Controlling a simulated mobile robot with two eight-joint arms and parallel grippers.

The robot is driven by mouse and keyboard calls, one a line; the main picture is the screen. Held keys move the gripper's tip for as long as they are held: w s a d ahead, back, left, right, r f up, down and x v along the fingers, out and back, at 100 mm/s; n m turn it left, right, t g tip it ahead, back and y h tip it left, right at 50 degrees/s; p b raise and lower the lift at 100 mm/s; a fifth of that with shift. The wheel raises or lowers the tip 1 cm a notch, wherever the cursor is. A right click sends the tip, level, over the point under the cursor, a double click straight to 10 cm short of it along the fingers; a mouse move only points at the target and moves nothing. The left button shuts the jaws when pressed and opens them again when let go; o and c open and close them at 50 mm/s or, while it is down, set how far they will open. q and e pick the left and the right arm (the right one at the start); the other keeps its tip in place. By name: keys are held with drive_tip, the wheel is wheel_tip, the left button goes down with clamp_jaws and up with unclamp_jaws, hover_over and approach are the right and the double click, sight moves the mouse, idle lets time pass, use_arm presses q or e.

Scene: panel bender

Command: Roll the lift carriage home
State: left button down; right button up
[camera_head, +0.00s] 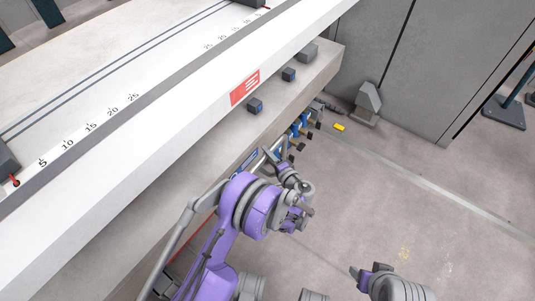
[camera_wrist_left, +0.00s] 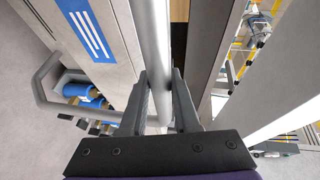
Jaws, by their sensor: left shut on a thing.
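My left gripper (camera_head: 275,158) reaches in under the front edge of the long white bender table, seen in the head view. In the left wrist view my left gripper (camera_wrist_left: 162,90) is shut on a round grey bar (camera_wrist_left: 156,35), with one finger on each side of it. The bar looks like a handle; the frames do not show clearly whether it belongs to the lift carriage. A grey panel with a blue and white label (camera_wrist_left: 84,28) stands beside the bar. My right gripper (camera_head: 362,275) shows in part at the bottom of the head view; its jaw opening is unclear.
The white table (camera_head: 150,110) with a number scale and red label (camera_head: 244,88) fills the upper left. Blue fittings (camera_head: 298,126) sit below its edge. A yellow item (camera_head: 339,127) lies on the floor near a grey cabinet (camera_head: 430,60). The floor at right is mostly clear.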

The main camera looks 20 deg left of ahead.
use_arm(q)
drive_tip(key=shift+a, duration=0.1)
drive_tip(key=shift+w+a+r, duration=0.1)
drive_tip(key=shift+w+a, duration=0.1)
drive_tip(key=shift+a, duration=0.2)
drive_tip(key=c, duration=0.7)
unclamp_jaws()
drive_tip(key=shift+a, duration=0.15)
drive_tip(key=shift+o, duration=0.2)
drive_tip(key=p+v, duration=0.1)
drive_tip(key=v, duration=1)
drive_tip(key=shift+w, duration=0.1)
